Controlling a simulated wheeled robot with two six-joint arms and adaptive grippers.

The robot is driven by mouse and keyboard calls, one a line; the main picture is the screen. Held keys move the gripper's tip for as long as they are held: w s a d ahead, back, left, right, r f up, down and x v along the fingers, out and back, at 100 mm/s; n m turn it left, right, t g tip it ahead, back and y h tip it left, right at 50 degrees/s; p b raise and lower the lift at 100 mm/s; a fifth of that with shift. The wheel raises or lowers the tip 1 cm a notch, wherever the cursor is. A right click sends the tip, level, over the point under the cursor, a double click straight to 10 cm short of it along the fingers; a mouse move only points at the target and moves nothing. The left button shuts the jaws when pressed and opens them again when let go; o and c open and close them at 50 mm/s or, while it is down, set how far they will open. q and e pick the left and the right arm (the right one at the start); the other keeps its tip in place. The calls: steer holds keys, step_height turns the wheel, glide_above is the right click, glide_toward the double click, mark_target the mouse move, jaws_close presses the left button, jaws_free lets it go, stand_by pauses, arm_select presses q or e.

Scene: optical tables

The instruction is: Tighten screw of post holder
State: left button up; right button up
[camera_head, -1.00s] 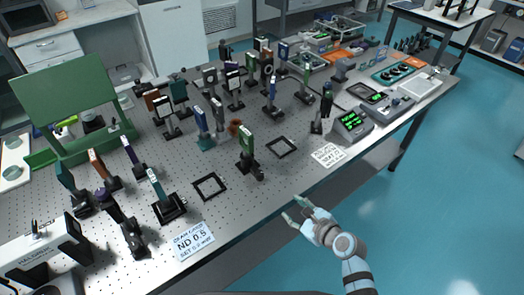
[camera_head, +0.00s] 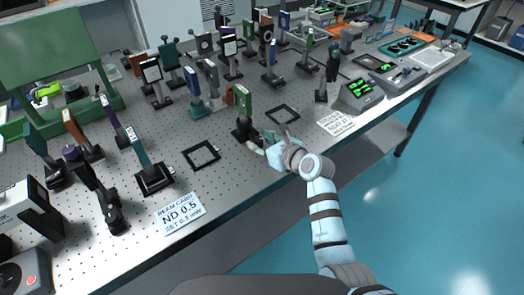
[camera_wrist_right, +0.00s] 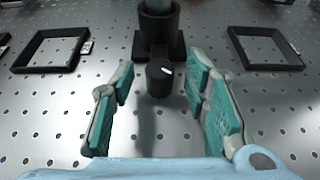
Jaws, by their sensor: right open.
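The post holder (camera_wrist_right: 158,25) is a black upright cylinder on a black base, seen at the top middle of the right wrist view. Its screw is a black knob (camera_wrist_right: 159,80) with a white mark, facing my gripper. In the head view the post holder (camera_head: 242,128) carries a green plate (camera_head: 244,101). My right gripper (camera_wrist_right: 155,85) is open, its teal-padded fingers to the left and right of the knob with gaps on both sides. It also shows in the head view (camera_head: 264,143), just right of the post holder's base. My left gripper is not in view.
Flat black square frames lie on either side, one at left (camera_head: 202,155) and one at right (camera_head: 283,114). Several other optics on posts crowd behind and to the left.

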jaws_close()
steer(key=shift+w+n+g+y, duration=0.1)
steer(key=shift+n+g+y, duration=0.5)
steer(key=shift+n+y, duration=0.2)
jaws_free()
steer(key=v, duration=1.2)
